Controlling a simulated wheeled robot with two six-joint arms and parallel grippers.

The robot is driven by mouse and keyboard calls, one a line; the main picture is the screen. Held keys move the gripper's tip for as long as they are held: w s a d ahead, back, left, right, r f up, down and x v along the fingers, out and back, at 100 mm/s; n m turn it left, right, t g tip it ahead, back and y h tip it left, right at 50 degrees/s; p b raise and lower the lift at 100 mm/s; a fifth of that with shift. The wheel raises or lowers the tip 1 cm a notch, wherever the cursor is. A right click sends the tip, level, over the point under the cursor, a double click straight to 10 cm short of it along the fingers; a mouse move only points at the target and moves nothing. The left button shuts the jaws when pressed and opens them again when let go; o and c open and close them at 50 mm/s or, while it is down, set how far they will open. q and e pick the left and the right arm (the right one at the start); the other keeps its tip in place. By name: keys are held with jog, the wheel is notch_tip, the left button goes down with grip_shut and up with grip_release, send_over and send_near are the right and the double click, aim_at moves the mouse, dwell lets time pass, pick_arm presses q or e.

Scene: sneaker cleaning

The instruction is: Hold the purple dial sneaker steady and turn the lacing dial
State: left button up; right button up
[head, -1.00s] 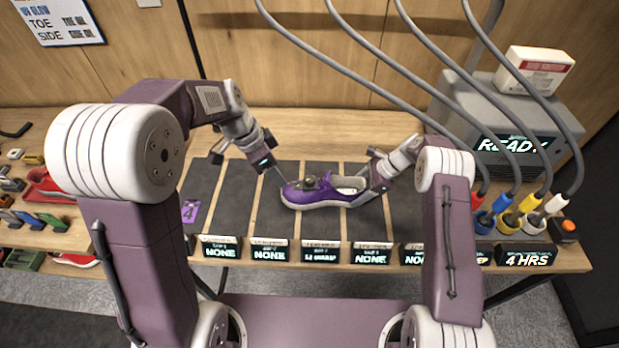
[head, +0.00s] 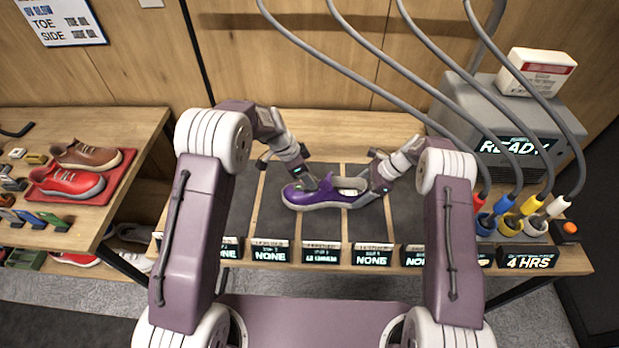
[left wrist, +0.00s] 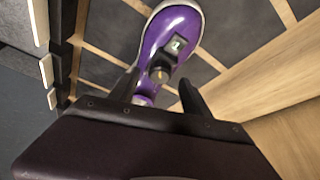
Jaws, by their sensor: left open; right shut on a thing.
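The purple sneaker (head: 312,197) with a white sole lies on the dark mat in the middle of the bench, toe to the left. My right gripper (head: 372,190) is shut on its heel end at the right. My left gripper (head: 312,184) is open above the front part of the shoe. In the left wrist view the sneaker (left wrist: 176,30) lies ahead of the open left fingers (left wrist: 160,92). The dark round dial (left wrist: 161,68) stands on its upper, between and just beyond the fingertips. I cannot tell whether the fingers touch it. In the head view the left gripper hides the dial.
Several small label displays (head: 321,253) line the bench's front edge. A grey machine (head: 500,130) with a READY screen and hanging cables stands at the right. A side table at the left holds a red tray (head: 118,178) with shoes. Bare mat (head: 268,215) lies left of the sneaker.

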pick_arm(q)
jog(key=shift+x, duration=1.2)
grip_shut()
jog(key=n+t, duration=0.1)
jog(key=n, duration=0.2)
jog(key=n+y, duration=0.1)
jog(key=n, duration=0.1)
jog(key=shift+s+d+n+t, duration=0.1)
jog(key=shift+n+t, duration=0.3)
jog(key=n+y, duration=0.1)
jog(key=n, duration=0.2)
jog(key=n+t+y, duration=0.1)
jog(key=n, duration=0.2)
jog(key=shift+d, duration=0.15)
grip_release()
